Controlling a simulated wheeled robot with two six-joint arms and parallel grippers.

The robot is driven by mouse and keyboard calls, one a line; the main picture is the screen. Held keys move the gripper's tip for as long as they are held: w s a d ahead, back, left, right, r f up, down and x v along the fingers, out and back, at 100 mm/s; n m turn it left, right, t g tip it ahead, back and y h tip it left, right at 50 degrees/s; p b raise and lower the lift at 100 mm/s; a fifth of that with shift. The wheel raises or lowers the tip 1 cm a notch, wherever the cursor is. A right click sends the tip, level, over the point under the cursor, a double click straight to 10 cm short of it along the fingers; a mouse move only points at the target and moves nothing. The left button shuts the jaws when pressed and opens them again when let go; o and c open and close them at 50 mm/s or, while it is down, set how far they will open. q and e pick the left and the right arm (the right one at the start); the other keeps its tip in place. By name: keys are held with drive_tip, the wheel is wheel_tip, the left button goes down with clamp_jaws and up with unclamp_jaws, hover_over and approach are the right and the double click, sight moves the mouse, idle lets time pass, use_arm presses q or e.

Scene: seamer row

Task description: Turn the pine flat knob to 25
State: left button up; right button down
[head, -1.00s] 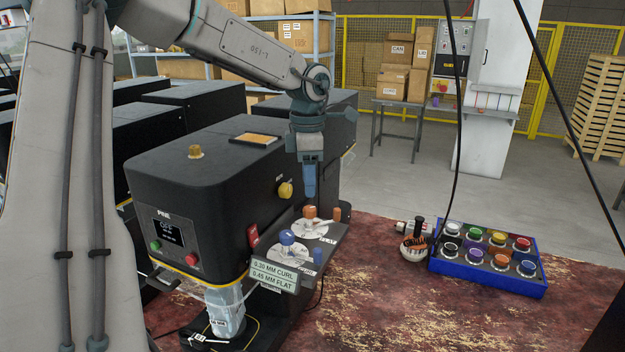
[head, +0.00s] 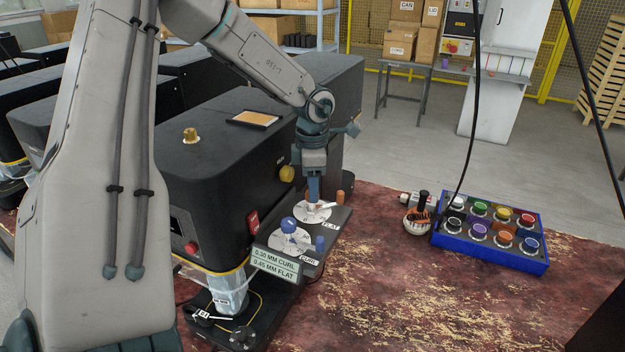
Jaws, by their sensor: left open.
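The black pine seamer (head: 240,130) carries a side shelf with two white dials. The flat knob (head: 310,197) is orange and sits on the far dial, beside the FLAT label (head: 330,225). My left gripper (head: 313,192) points straight down at this knob, its fingers covering much of it. It is open; I cannot tell whether the fingers touch the knob. The dial's exact reading is too small to read. My right gripper is not in view.
An orange peg (head: 340,197) and a blue peg (head: 320,243) stand beside the dials. A green sign (head: 274,264) reads 0.30 MM CURL, 0.45 MM FLAT. A blue tray (head: 490,246) of colored jars and a black-handled tool (head: 419,215) lie right on the worn red surface.

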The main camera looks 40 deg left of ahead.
use_arm(q)
drive_tip(key=shift+s+d+f, duration=0.2)
drive_tip(key=shift+f, duration=0.2)
drive_tip(key=shift+w+a+f, duration=0.1)
drive_tip(key=shift+c, duration=1.1)
drive_tip(key=c, duration=0.8)
drive_tip(key=shift+o, duration=0.2)
drive_tip(key=shift+f+m+b, duration=0.15)
drive_tip(key=shift+m+b, duration=0.25)
drive_tip(key=shift+b, duration=0.35)
drive_tip(key=m+b, duration=0.4)
drive_tip(key=b, duration=0.2)
drive_tip(key=shift+m+b, duration=0.3)
drive_tip(key=shift+b, duration=0.1)
drive_tip(key=m+b, duration=0.2)
drive_tip(key=m, duration=0.1)
drive_tip(key=shift+r, duration=0.2)
drive_tip(key=m+b, duration=0.1)
drive_tip(key=m, duration=0.3)
drive_tip(key=shift+r+m, duration=0.15)
drive_tip(key=shift+m, duration=0.45)
